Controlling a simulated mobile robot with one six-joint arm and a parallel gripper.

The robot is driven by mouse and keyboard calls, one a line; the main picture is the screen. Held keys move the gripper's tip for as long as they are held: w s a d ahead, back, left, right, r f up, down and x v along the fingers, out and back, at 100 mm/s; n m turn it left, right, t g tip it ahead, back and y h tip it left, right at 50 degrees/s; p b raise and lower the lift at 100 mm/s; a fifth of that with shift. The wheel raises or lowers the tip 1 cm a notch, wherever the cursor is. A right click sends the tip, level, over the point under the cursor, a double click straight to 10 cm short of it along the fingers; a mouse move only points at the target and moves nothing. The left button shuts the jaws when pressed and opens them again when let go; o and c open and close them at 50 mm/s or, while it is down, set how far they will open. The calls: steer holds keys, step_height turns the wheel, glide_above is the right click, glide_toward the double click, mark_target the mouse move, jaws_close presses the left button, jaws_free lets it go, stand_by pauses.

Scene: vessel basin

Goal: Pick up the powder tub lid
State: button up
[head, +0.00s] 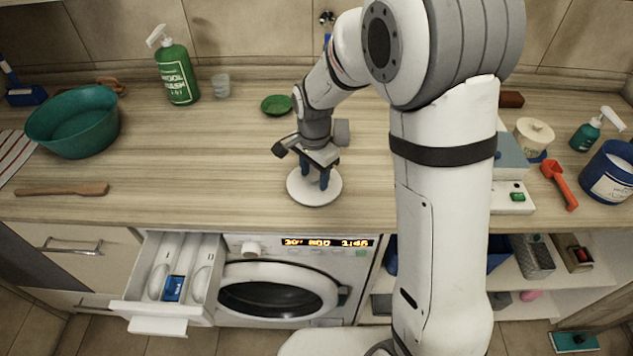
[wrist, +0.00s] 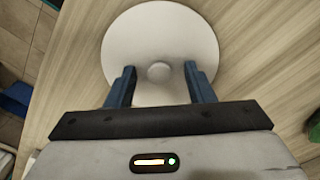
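The powder tub lid appears to be the round white disc (head: 313,198) lying flat on the wooden counter above the washing machine. In the wrist view the lid (wrist: 160,30) shows a small round knob (wrist: 159,71) at its middle. My gripper (head: 315,180) is over the lid, pointing down. In the wrist view my gripper (wrist: 160,80) is open, with one blue finger on each side of the knob and a gap on both sides. The blue tub (head: 607,178) with white contents stands uncovered at the far right of the counter.
A green bottle (head: 176,72), a clear cup (head: 221,85) and a small green dish (head: 277,105) stand behind the lid. A teal basin (head: 74,122) is at the left. A red scoop (head: 560,184) lies near the tub. The detergent drawer (head: 172,280) is pulled out below.

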steer(key=c, duration=1)
jaws_close()
steer(key=shift+r, duration=0.1)
